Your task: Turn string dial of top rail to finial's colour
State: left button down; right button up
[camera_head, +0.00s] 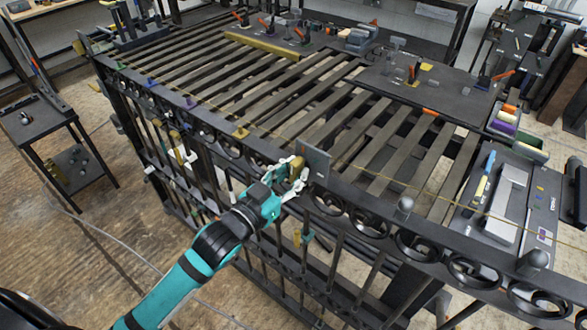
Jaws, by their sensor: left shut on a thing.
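The top rail (365,195) of a dark scroll gate runs from upper left to lower right. A small dark plate (317,162) stands upright on it. My left gripper (297,173) reaches this plate from the left and is shut on a small brass-coloured piece, likely the dial; the fingers cover most of it, so its setting cannot be read. A thin yellow string (410,182) runs along the rail past the plate. Two grey rounded finial-like knobs stand on the rail, one nearer the plate (403,208) and one further right (531,262). My right gripper is not in view.
Behind is a slatted bench with clamps and a yellow bar (262,46). A grey tray (497,205) lies at right. A small table (45,125) stands on the left floor.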

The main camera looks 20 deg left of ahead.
pick_arm(q)
jog(key=shift+n, duration=0.3)
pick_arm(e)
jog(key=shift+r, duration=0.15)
pick_arm(q)
jog(key=c, duration=1.2)
grip_release()
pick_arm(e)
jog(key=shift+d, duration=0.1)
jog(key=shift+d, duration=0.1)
pick_arm(q)
jog(key=shift+s, duration=0.1)
jog(key=v, duration=1.2)
jog(key=shift+f, duration=0.1)
